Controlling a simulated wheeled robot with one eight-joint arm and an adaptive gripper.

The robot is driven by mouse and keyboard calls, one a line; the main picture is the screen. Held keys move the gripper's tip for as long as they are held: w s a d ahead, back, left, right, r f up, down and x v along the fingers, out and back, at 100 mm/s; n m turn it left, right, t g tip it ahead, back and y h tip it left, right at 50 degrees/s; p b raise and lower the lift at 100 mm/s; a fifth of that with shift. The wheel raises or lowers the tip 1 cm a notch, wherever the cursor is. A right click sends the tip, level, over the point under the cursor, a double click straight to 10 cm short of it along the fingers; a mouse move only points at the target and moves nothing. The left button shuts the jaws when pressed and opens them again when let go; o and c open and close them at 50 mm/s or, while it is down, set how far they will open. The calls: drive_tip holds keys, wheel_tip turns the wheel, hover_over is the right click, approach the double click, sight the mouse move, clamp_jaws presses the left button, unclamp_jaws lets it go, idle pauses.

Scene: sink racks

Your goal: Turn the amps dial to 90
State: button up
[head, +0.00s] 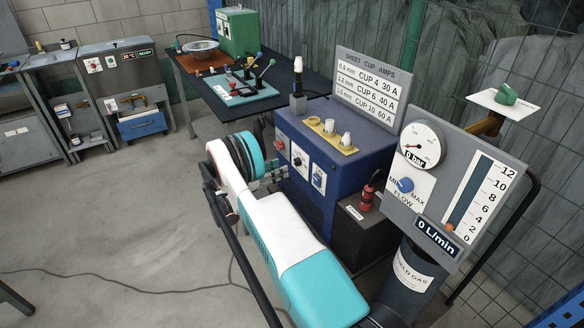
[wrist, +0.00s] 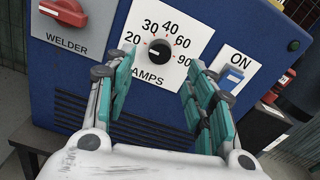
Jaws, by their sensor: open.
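The amps dial (wrist: 160,51) is a round black knob on a white plate (wrist: 190,23) marked 20, 30, 40, 60 and 90. A pale mark shows on its left side, on the side of the 20; the 90 is at its right. In the head view the dial (head: 299,161) is on the front of the blue welder (head: 340,143). My gripper (wrist: 160,75) is open and empty. Its teal-padded fingers stand apart to the left and right, below the dial in the picture. I see no contact with the knob.
A blue ON switch (wrist: 231,76) is close to the right finger. A red WELDER switch (wrist: 64,11) is at the upper left. Open floor lies to the left.

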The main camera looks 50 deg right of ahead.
sight(295, 163)
drive_tip(key=b+x, duration=0.1)
drive_tip(key=x, duration=0.5)
drive_tip(key=shift+s+d+b, duration=0.1)
drive_tip(key=shift+d+b, duration=0.25)
drive_tip(key=shift+d, duration=0.05)
drive_tip(key=c, duration=1.1)
